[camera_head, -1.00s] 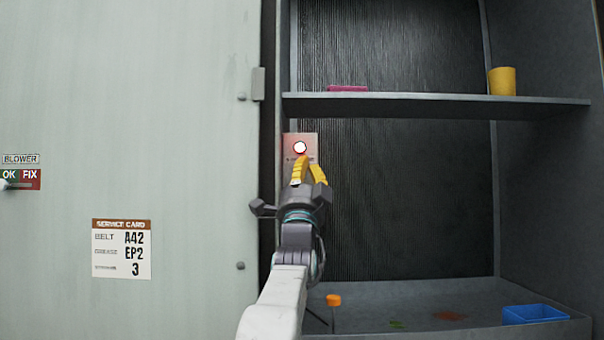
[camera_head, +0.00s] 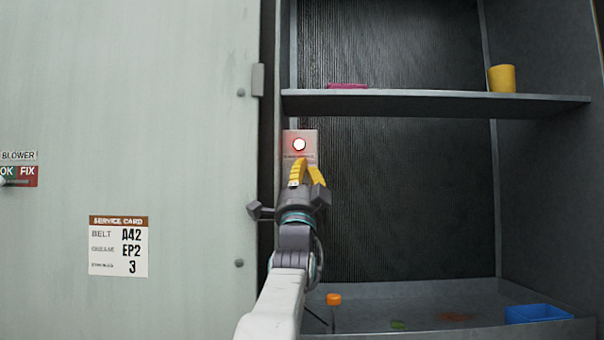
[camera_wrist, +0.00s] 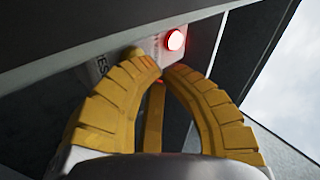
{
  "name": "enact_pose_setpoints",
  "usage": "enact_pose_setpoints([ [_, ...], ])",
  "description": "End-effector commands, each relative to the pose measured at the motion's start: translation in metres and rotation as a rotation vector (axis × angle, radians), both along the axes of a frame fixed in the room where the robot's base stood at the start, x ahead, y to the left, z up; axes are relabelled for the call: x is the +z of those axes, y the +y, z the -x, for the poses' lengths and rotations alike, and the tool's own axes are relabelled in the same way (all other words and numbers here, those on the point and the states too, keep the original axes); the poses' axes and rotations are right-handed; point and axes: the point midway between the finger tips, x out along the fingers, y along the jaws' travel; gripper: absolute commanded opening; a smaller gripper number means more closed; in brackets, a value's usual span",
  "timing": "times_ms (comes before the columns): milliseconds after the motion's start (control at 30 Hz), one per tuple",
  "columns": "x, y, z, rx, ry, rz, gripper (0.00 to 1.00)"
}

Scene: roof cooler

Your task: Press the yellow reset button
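A small pale panel (camera_head: 312,139) with a lit red lamp (camera_head: 299,144) is on the cabinet frame, below the shelf's left end. Both also show in the wrist view, the lamp (camera_wrist: 174,40) at the top. My gripper (camera_head: 303,162) is just below the lamp, in front of the panel's lower part. Its yellow fingers (camera_wrist: 162,71) come together at the tips with nothing visible between the tips. Whether the tips touch the panel cannot be told.
A shelf (camera_head: 430,103) above holds a yellow cup (camera_head: 502,78) and a pink item (camera_head: 347,86). Below are an orange-capped item (camera_head: 333,299) and a blue bin (camera_head: 538,313). A large pale door (camera_head: 180,120) with a service card (camera_head: 118,246) fills the left.

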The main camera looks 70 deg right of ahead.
Motion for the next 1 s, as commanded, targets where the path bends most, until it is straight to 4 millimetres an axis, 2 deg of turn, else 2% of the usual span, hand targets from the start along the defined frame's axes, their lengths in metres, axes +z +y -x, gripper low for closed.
enact_pose_setpoints([
  [33, -0.011, -0.003, -0.005, 0.003, 0.007, -0.020, 0.00],
  [500, -0.006, 0.037, 0.010, -0.002, -0.002, -0.008, 0.00],
  [1000, -0.002, 0.043, 0.013, -0.003, -0.003, -0.006, 0.00],
])
